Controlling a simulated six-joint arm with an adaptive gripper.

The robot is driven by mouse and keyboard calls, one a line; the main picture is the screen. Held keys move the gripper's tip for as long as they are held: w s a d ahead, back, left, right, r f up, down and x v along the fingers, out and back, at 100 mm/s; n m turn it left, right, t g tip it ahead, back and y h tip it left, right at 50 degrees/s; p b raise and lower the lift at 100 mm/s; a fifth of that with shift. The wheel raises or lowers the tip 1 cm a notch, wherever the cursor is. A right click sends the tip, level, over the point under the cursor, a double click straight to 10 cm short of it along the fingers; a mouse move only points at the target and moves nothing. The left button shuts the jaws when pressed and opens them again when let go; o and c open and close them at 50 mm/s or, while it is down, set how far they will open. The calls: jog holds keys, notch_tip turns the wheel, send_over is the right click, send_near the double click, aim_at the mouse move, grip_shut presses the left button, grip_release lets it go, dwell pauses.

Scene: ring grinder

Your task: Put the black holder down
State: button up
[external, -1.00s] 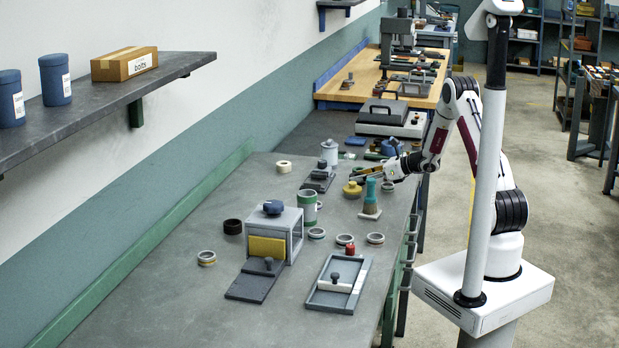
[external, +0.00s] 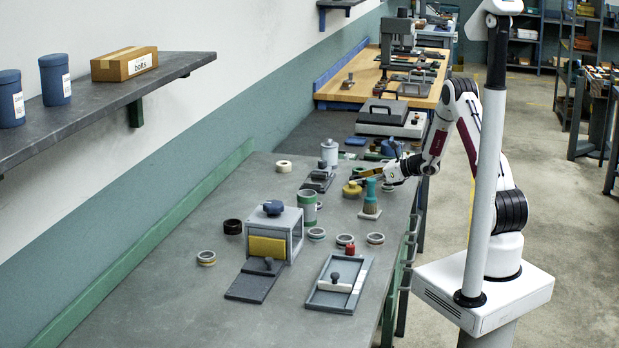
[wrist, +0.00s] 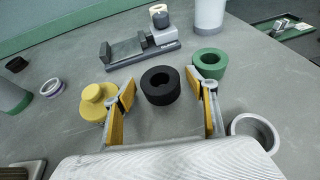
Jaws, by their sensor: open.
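A black ring-shaped piece (wrist: 160,85), which I take as the black holder, sits on the grey bench in the wrist view. It lies between and slightly beyond my fingertips, with a gap visible on both sides. My gripper (wrist: 162,90) is open, its yellow-padded fingers spread around empty space. In the external view my gripper (external: 366,181) is low over the far part of the bench, by the yellow knobbed piece (external: 352,189). I cannot make out the black piece there.
In the wrist view, the yellow piece (wrist: 96,103) is close beside the left finger. A green ring (wrist: 209,63) and a grey ring (wrist: 254,132) lie near the right finger. A grey slide fixture (wrist: 140,47) stands behind. Another dark ring (external: 232,226) lies farther off.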

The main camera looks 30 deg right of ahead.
jog(key=shift+r, duration=0.15)
jog(key=shift+s+d+r, duration=0.25)
jog(key=shift+s+d, duration=0.15)
jog(key=shift+s, duration=0.1)
jog(key=v, duration=0.3)
notch_tip(320, 180, up, 7)
jog(key=shift+s, duration=0.25)
jog(key=shift+d+r, duration=0.1)
